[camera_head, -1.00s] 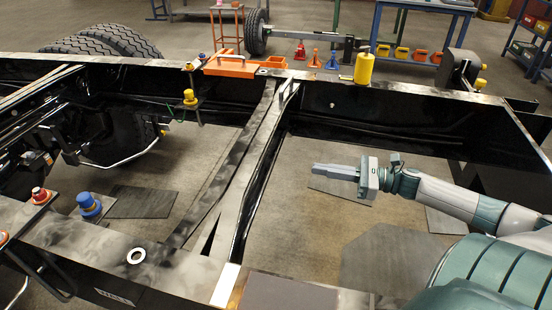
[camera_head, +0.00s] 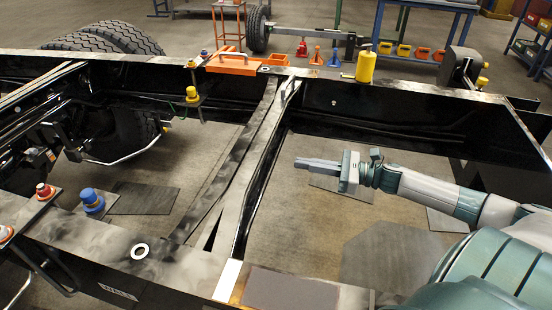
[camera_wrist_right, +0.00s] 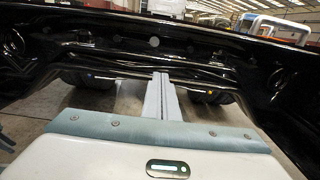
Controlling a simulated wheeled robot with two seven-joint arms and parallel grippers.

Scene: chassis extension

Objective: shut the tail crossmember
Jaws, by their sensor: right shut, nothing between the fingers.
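The tail crossmember (camera_head: 262,165) appears to be the dark beam with a worn grey top that spans between the two long chassis rails, left of my right gripper; I cannot tell its exact parts or how far it stands from shut. A small handle-like bracket (camera_head: 291,88) stands at its far end. My right gripper (camera_head: 297,162) is shut and empty, pointing left toward the beam's side, with a gap between. In the right wrist view the shut fingers (camera_wrist_right: 159,97) point at a glossy black beam (camera_wrist_right: 120,45) ahead. My left gripper is not in view.
The far rail (camera_head: 400,90) carries an orange tray (camera_head: 232,66) and a yellow bottle (camera_head: 364,68). Open floor (camera_head: 320,215) lies below my right gripper, between the rails.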

